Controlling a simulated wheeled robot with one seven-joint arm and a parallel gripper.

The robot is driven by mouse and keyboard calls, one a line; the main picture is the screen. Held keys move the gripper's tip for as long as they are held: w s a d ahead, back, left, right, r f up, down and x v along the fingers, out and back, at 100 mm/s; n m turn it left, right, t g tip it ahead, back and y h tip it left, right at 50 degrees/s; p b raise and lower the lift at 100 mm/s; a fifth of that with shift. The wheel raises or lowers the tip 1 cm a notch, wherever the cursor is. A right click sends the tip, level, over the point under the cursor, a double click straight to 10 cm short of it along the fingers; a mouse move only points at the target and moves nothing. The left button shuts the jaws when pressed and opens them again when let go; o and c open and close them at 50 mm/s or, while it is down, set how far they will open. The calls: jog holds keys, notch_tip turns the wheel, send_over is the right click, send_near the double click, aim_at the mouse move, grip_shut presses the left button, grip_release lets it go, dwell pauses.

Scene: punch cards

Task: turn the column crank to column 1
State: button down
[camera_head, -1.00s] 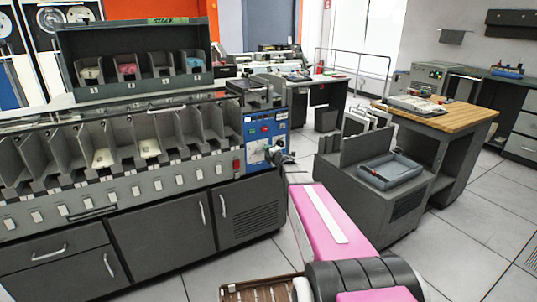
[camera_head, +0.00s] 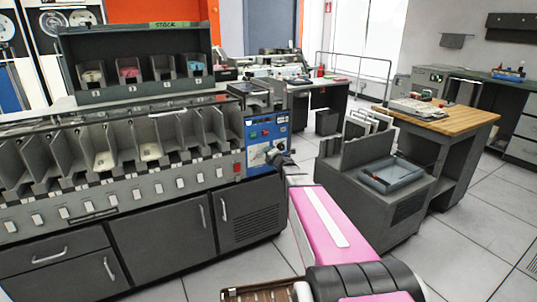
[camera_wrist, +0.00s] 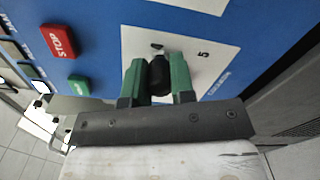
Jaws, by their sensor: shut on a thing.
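The column crank (camera_wrist: 158,76) shows in the wrist view as a black knob in front of a white dial plate (camera_wrist: 208,58) on a blue panel. My gripper (camera_wrist: 157,80) is shut on the knob, with one green finger on each side of it. A small dark pointer mark and the numeral 5 show on the plate; other numerals are hidden behind the fingers. In the head view my gripper (camera_head: 279,157) reaches the blue panel (camera_head: 266,130) at the right end of the sorter.
A red STOP button (camera_wrist: 58,40) and a green button (camera_wrist: 79,85) sit left of the plate. The grey sorter (camera_head: 110,190) with several pockets stands at left. A grey cart (camera_head: 385,205) with a tray (camera_head: 392,174) stands right of my arm. Open tiled floor lies at lower right.

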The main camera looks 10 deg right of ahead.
jog(key=c, duration=1)
grip_release()
jog(key=shift+o, duration=0.2)
jog(key=v, duration=1.1)
jog(key=shift+m, duration=0.3)
